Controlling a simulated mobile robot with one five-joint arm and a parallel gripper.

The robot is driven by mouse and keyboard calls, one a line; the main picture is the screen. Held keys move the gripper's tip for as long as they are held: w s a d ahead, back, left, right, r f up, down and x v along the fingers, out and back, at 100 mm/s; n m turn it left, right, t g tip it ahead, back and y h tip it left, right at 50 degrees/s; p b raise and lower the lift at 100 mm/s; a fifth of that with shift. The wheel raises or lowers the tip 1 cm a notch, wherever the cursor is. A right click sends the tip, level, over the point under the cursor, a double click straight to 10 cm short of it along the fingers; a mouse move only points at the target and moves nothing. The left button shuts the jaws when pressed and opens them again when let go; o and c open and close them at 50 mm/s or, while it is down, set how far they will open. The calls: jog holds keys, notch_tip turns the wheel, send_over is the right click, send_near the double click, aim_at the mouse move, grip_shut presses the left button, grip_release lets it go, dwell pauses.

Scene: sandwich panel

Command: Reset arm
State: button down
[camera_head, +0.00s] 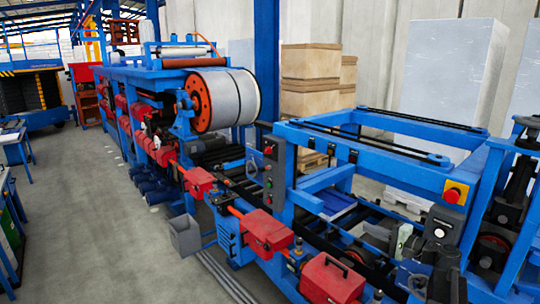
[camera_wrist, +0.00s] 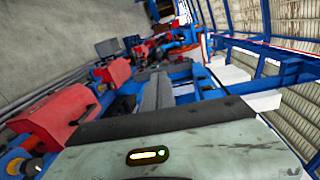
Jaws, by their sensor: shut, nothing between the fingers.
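My gripper (camera_wrist: 157,78) shows in the wrist view as two grey fingers side by side, shut with nothing between them. The fingers reach out over the blue frame of the machine, and no contact with it can be seen. The pale wrist housing with a small lit indicator fills the bottom of that view. In the head view, dark and grey parts crowd the lower right, and I cannot clearly make out the gripper among them.
A blue machine frame (camera_head: 375,145) spans the right, with an orange-red stop button (camera_head: 452,196). Red boxes (camera_head: 265,231) line its near side. A large metal coil (camera_head: 225,100) sits behind. A grey bin (camera_head: 185,236) stands beside it. The concrete floor (camera_head: 90,220) at left is open.

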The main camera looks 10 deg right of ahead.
jog(key=a+f+n+g+y+b, duration=0.1)
jog(key=a+f+n+g+b, duration=0.15)
jog(key=a+f, duration=0.6)
jog(key=a+f+n+g+b, duration=0.25)
jog(key=a+f, duration=0.25)
jog(key=a, duration=0.7)
jog(key=s+a+f+n+g+h+b, duration=0.35)
jog(key=s+a+f+g+b, duration=0.2)
jog(key=a+f, duration=0.8)
jog(key=s+f+n+g+h+b, duration=0.1)
jog(key=s+f+n+g+h, duration=0.2)
jog(key=s+f, duration=0.3)
jog(key=s+d+f+h, duration=0.1)
jog(key=s+d+h, duration=0.2)
jog(key=d, duration=0.5)
jog(key=shift+s+d+f+h, duration=0.2)
jog(key=shift+s+d+h, duration=0.2)
jog(key=shift+h, duration=0.25)
jog(key=shift+a+g, duration=0.1)
jog(key=shift+g, duration=0.15)
